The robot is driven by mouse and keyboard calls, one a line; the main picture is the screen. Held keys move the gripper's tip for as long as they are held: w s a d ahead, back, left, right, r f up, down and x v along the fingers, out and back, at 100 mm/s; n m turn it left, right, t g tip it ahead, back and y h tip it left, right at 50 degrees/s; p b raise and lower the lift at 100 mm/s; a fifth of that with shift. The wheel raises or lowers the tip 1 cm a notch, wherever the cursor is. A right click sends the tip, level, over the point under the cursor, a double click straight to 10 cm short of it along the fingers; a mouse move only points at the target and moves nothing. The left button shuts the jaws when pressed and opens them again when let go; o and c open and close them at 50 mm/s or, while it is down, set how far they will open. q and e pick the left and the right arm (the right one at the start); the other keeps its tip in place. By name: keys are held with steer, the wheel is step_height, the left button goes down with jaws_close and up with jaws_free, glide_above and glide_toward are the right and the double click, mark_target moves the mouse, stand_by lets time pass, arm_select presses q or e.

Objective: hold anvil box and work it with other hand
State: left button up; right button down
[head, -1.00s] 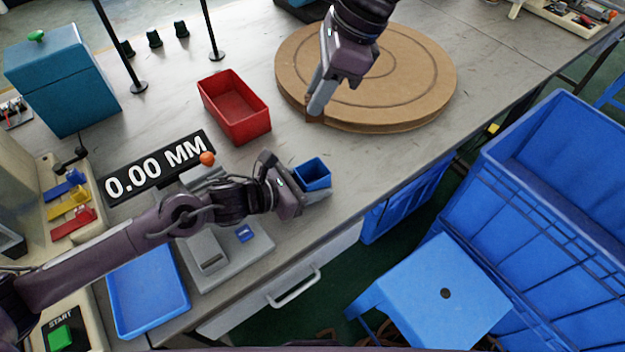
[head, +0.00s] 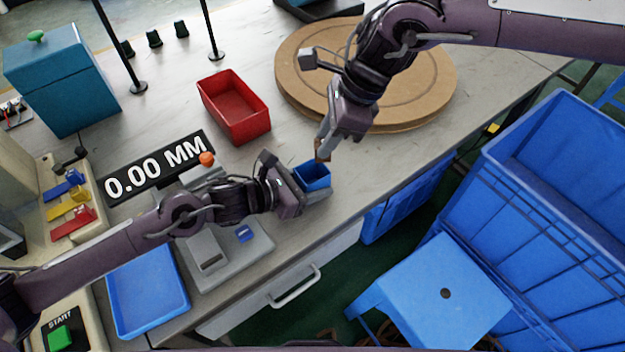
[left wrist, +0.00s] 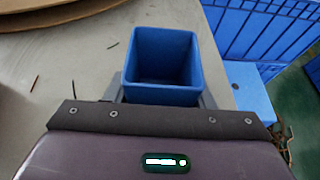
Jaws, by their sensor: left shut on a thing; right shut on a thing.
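The anvil box is a small blue open-topped box (head: 313,176) at the table's front edge in the head view. My left gripper (head: 309,190) is shut on it from the left and keeps it upright. In the left wrist view the box (left wrist: 163,65) stands between the grey fingers, and its inside looks empty. My right gripper (head: 323,148) is shut on a small brownish piece (head: 322,154), mostly hidden by its fingers. It points down just above and behind the box's far right rim. I cannot tell whether the piece touches the box.
A red bin (head: 234,107) and a round brown turntable (head: 425,85) stand behind. A grey fixture with a display reading 0.00 MM (head: 157,169) lies left, with a blue tray (head: 147,295) in front. A blue stool (head: 432,290) and large blue crates (head: 560,180) stand off the table.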

steer(key=c, duration=1.1)
jaws_free()
steer(key=shift+o, duration=0.2)
steer(key=v, duration=1.2)
